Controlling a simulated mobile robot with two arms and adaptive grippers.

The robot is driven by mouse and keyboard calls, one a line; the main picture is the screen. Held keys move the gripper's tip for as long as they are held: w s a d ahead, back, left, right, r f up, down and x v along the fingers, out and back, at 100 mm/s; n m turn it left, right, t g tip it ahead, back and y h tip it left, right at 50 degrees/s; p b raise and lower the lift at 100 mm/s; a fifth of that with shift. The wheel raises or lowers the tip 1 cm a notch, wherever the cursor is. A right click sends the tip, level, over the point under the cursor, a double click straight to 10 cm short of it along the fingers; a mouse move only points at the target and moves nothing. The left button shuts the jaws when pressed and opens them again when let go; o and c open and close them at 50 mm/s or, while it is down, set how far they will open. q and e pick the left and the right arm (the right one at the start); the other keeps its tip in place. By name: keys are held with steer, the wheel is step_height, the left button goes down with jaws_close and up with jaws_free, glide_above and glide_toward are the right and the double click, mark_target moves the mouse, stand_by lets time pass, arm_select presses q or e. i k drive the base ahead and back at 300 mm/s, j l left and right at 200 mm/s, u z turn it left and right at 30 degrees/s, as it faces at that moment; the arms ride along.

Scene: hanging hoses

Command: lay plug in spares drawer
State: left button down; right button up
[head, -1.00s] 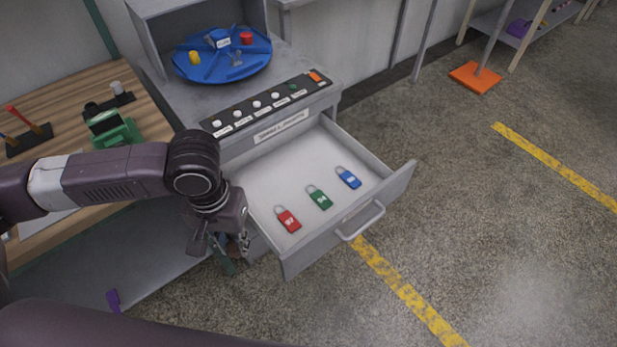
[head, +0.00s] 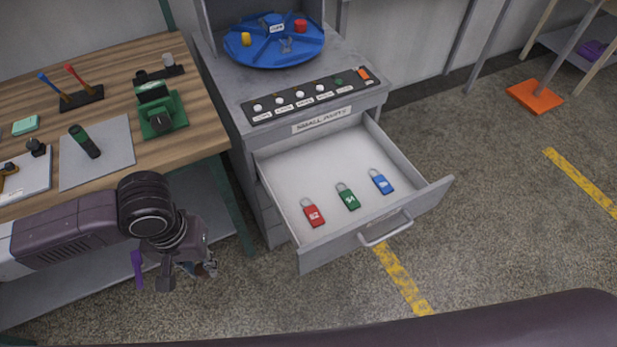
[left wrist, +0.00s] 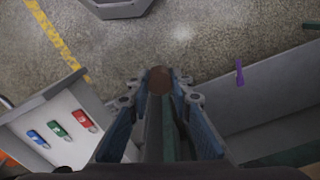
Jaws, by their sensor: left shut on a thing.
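My left gripper (head: 187,272) hangs low in the head view, left of the open drawer (head: 428,203) and in front of the workbench. In the left wrist view my left gripper (left wrist: 160,85) is shut on a greyish-green thing with a round brown end, taken as the plug (left wrist: 160,80). Most of the plug is hidden between the blue finger pads. The open drawer lies beneath a "SMALL PARTS" label and holds a red padlock (head: 313,214), a green padlock (head: 347,197) and a blue padlock (head: 381,182). No spares label is readable. My right gripper is out of view.
The wooden workbench (head: 208,138) holds a green device (head: 160,115) and a dark cylinder (head: 83,141) on a grey mat. A blue turntable (head: 262,53) stands on the cabinet. A purple thing (left wrist: 239,72) lies beneath the bench.

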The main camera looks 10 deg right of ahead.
mark_target(364, 188)
steer(key=l+u, duration=0.25)
steer(key=l, duration=0.5)
steer(key=l+u, duration=0.25)
steer(key=l, duration=0.5)
steer(key=k+l+u, duration=0.1)
steer(key=l+u, duration=0.15)
steer(key=l, duration=1.2)
steer(key=i, duration=0.4)
